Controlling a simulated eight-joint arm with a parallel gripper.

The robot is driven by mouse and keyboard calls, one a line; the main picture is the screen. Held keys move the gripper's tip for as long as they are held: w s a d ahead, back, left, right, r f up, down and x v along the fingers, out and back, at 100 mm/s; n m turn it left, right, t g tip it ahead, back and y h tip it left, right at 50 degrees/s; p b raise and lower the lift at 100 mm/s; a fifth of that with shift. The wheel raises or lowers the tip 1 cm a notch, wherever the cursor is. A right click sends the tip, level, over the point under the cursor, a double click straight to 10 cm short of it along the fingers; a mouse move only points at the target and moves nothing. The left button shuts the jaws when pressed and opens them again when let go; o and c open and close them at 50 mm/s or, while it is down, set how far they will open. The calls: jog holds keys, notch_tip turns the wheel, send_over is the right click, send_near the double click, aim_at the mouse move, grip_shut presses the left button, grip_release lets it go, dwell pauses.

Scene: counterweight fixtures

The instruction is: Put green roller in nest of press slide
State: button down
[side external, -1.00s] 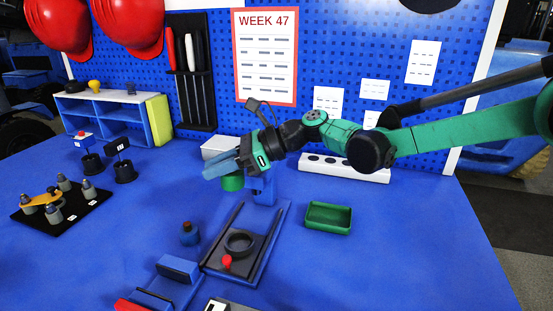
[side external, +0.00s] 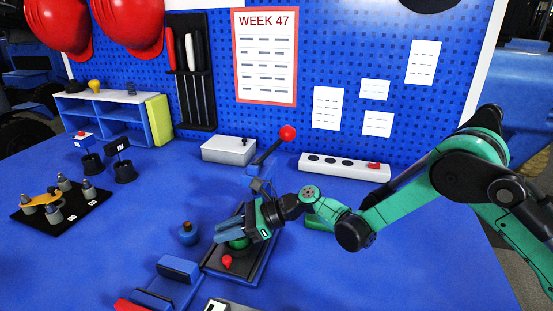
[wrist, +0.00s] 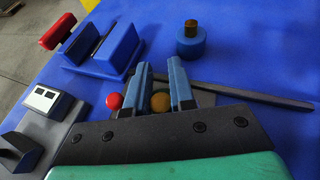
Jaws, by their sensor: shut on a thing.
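The green roller (side external: 238,243) is between the fingers of my gripper (side external: 232,231), low over the ring-shaped nest of the press slide (side external: 250,272). The gripper is shut on it. In the side view the roller covers most of the nest, so I cannot tell whether it is seated or just above. In the wrist view a small olive-brown round part (wrist: 160,102) shows between the two blue fingers (wrist: 163,88). The slide's red knob (side external: 227,261) is just in front of the roller and also shows left of the fingers in the wrist view (wrist: 114,100).
The press lever with a red ball (side external: 287,133) rises behind the slide. A blue roller (side external: 188,234) stands left of the slide. A blue fixture (side external: 178,270) is front left. A green tray (side external: 318,222) is partly hidden behind my arm. Table between slide and black plate is mostly clear.

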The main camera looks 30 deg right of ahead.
jog(key=shift+f, duration=0.1)
jog(key=c, duration=0.7)
grip_release()
jog(key=shift+c, duration=0.2)
jog(key=s+d+r+n+t+h, duration=0.1)
jog(key=s+d+r+n+h, duration=0.4)
jog(key=s+d+n, duration=0.4)
jog(key=s+d+r+n+t+h, duration=0.1)
jog(key=s+d+r+n+h, duration=0.4)
jog(key=d+n, duration=0.7)
jog(key=s+n+h, duration=0.1)
jog(key=s+h, duration=0.1)
jog(key=s, duration=0.2)
jog(key=shift+r+h, duration=0.25)
jog(key=shift+h, duration=0.05)
jog(key=shift+s, duration=0.1)
